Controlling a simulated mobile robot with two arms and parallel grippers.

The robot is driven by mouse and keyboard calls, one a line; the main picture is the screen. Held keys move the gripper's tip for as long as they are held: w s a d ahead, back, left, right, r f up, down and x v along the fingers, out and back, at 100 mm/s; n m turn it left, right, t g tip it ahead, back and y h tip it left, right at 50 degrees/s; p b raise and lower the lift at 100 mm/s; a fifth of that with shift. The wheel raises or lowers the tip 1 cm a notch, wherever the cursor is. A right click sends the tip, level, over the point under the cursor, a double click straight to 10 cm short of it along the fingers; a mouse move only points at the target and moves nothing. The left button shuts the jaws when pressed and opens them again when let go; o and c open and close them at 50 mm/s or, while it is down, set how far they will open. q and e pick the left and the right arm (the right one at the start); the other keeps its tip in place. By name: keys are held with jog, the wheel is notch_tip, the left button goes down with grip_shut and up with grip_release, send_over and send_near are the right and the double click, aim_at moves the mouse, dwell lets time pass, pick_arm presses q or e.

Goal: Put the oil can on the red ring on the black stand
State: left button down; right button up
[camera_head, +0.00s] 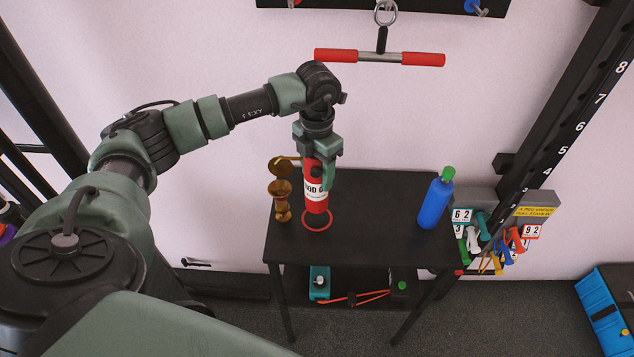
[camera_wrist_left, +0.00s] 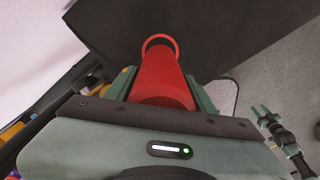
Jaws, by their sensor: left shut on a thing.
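The red ring (camera_head: 317,228) lies on the stand top. The can's lower end overlaps the ring's far part in the head view. In the left wrist view the can (camera_wrist_left: 160,85) runs away from the jaws, with the ring (camera_wrist_left: 160,39) beyond its end. I cannot tell whether the can touches the stand. What looks like my right gripper (camera_wrist_left: 264,117) is small at the right.
A gold cup-like object (camera_head: 280,188) stands close left of the can. A blue bottle with a green cap (camera_head: 435,204) stands at the stand's right. A red-handled bar (camera_head: 380,57) hangs above. The front middle of the stand top is clear.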

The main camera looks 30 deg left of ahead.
pick_arm(q)
notch_tip(320, 180, down, 5)
jog(key=shift+r+p, duration=0.2)
jog(key=shift+p, duration=0.4)
jog(key=shift+w+f, duration=0.1)
jog(key=shift+f, duration=0.3)
pick_arm(e)
jog(key=shift+s+a+r, duration=0.15)
jog(key=shift+a+r, duration=0.4)
jog(key=shift+r, duration=0.15)
jog(key=shift+d, duration=0.1)
pick_arm(q)
jog(key=shift+f, duration=0.1)
jog(key=c, duration=1)
grip_release()
jog(key=shift+f, duration=0.1)
jog(key=o, duration=0.4)
jog(key=shift+o, duration=0.2)
pick_arm(e)
jog(key=shift+d+f, duration=0.15)
jog(key=shift+d, duration=0.15)
